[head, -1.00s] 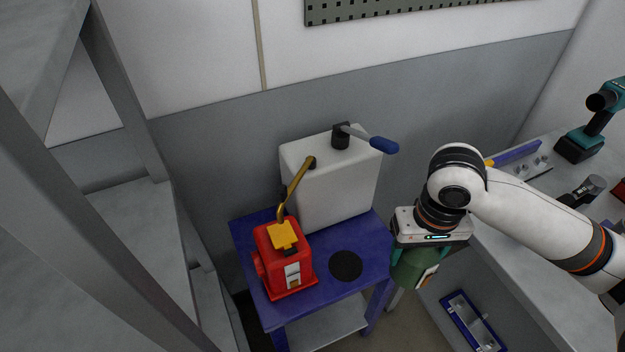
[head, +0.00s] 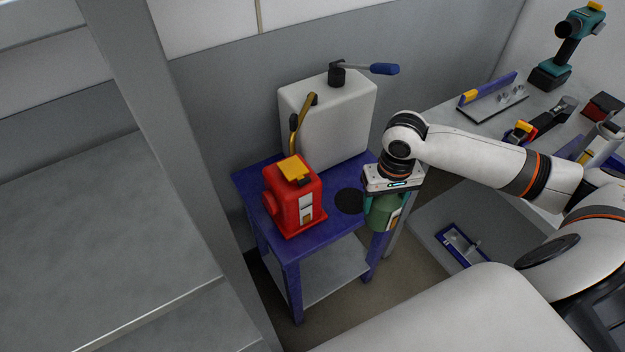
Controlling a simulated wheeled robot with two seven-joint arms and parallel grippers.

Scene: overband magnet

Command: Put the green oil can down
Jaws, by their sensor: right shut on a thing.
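The green oil can (head: 380,213) hangs from my right gripper (head: 388,196), which is shut on its upper part. The can is upright, at the right edge of the small blue table (head: 309,241). I cannot tell whether it touches the table. A black round spot (head: 349,201) lies on the tabletop just left of the can. The gripper hides the top of the can. My left gripper is not in view.
A grey bench (head: 480,135) with tools is at right; a grey shelf frame (head: 165,110) is at left.

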